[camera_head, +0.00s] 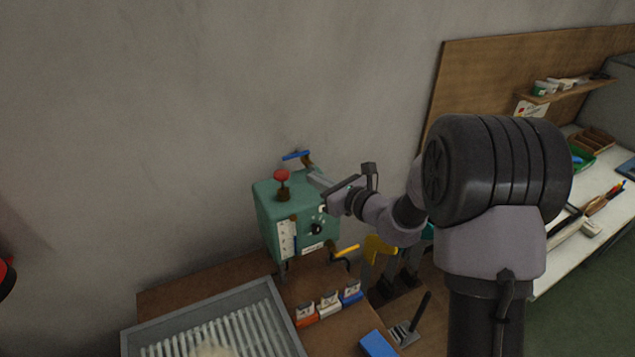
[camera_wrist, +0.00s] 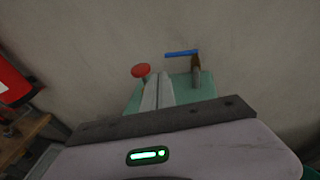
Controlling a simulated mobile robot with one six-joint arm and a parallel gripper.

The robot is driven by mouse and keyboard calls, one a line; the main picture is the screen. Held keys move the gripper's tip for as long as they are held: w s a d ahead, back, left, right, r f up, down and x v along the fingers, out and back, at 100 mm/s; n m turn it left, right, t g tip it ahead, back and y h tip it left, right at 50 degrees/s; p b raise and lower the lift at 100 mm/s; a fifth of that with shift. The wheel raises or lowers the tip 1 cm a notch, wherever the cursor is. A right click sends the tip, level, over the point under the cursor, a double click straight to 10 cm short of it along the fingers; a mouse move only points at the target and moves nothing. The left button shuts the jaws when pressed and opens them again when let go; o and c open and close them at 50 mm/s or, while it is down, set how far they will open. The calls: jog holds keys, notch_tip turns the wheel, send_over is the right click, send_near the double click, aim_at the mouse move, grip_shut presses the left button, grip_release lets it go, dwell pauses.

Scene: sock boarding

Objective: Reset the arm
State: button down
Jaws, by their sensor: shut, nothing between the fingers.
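My gripper (camera_head: 314,177) is shut and empty. In the head view it reaches left from my arm to the top right edge of a green machine box (camera_head: 265,215). The box has a red knob (camera_head: 282,176) on top, a blue-handled lever (camera_head: 296,155) behind it and a white scale on its front. In the wrist view my gripper's fingers (camera_wrist: 157,90) lie together in front of the green top, between the red knob (camera_wrist: 141,70) and the blue lever (camera_wrist: 181,53). I cannot tell whether the fingertips touch the box.
A yellow-handled lever (camera_head: 347,250) sticks out low beside the box. A grey ribbed tray (camera_head: 283,312), small orange, white and blue packs (camera_head: 329,304) and a blue block (camera_head: 377,343) are on the brown bench. A white worktable (camera_head: 555,262) stands right. The wall is close behind the box.

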jog(key=s+a+r+n+g+b, duration=0.1)
jog(key=s+a+n+g+b, duration=0.25)
jog(key=s+n, duration=0.65)
jog(key=s+a+n+g+b, duration=0.3)
jog(key=s+n+g+b, duration=0.15)
jog(key=s, duration=0.95)
jog(key=s+d+f+n+h+b, duration=0.2)
jog(key=s+d+f+n+h, duration=0.1)
jog(key=s+d+n, duration=0.2)
jog(key=s+d+f+n+t+h+b, duration=0.1)
jog(key=s+d+f+n+h+b, duration=0.2)
jog(key=s+d, duration=0.4)
jog(key=shift+s+d+f+n+h, duration=0.25)
jog(key=shift+s+f+n+h, duration=0.1)
jog(key=shift+s+n+h, duration=0.5)
jog(key=shift+a, duration=0.1)
